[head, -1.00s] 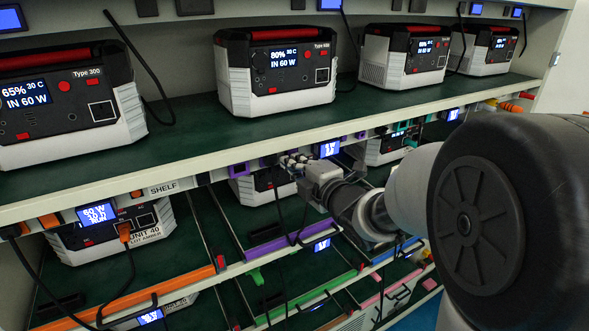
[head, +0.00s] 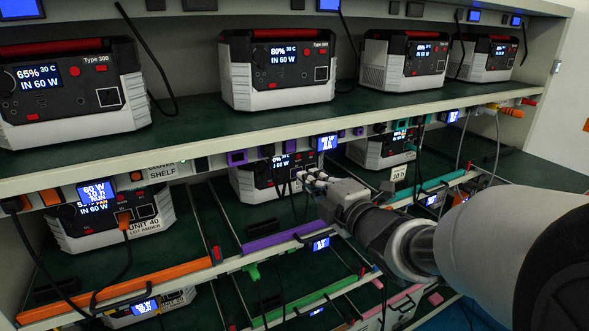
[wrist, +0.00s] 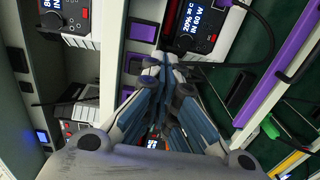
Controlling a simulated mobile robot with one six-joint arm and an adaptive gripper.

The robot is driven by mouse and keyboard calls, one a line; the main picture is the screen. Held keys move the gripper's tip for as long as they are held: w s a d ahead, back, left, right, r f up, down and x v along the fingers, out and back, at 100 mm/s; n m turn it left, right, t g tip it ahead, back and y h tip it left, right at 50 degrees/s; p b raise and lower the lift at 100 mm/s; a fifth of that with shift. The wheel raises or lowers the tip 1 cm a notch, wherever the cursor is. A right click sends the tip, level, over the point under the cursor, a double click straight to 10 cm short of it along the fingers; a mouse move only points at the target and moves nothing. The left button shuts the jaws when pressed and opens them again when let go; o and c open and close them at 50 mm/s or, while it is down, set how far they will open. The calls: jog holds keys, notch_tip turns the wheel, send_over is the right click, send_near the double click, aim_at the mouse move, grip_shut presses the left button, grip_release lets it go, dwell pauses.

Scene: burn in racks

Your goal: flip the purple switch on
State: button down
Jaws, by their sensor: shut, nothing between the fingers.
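Purple-marked fittings sit along the front edge of the shelf above the middle bay: a purple-framed square (head: 237,158) at left, and small purple pieces (head: 342,134) to the right of a lit blue display (head: 327,142). Purple squares (wrist: 143,31) also show on the pale rail in the wrist view. Which piece is the switch, and its position, I cannot tell. My gripper (head: 308,177) is shut and empty, below and in front of that edge. In the wrist view its fingertips (wrist: 158,62) meet beside the rail, near a power unit (wrist: 195,25); contact cannot be told.
A white and black power unit (head: 262,182) stands behind my gripper. A purple bar (head: 284,237) runs along the lower shelf front. Dark cables hang near the gripper. An orange bar (head: 150,292) lies to the left, a teal bar (head: 442,183) to the right.

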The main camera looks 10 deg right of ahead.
jog(key=s+d+f+m+g+h+b, duration=0.4)
jog(key=s+d+f+m+h+b, duration=0.25)
jog(key=s+f+m, duration=0.45)
jog(key=s+a+f+m+g+b, duration=0.2)
jog(key=s+f+m+g, duration=0.2)
jog(key=s, duration=0.6)
jog(key=s+a+f+m+g+y+b, duration=0.1)
jog(key=s+a+f+m+g+b, duration=0.1)
jog(key=s+f+m, duration=0.4)
jog(key=s+a+f+g, duration=0.1)
jog(key=s, duration=0.3)
jog(key=shift+s+a+f+m+g, duration=0.2)
jog(key=shift+s+a+m+g, duration=0.1)
jog(key=shift+a+g, duration=0.1)
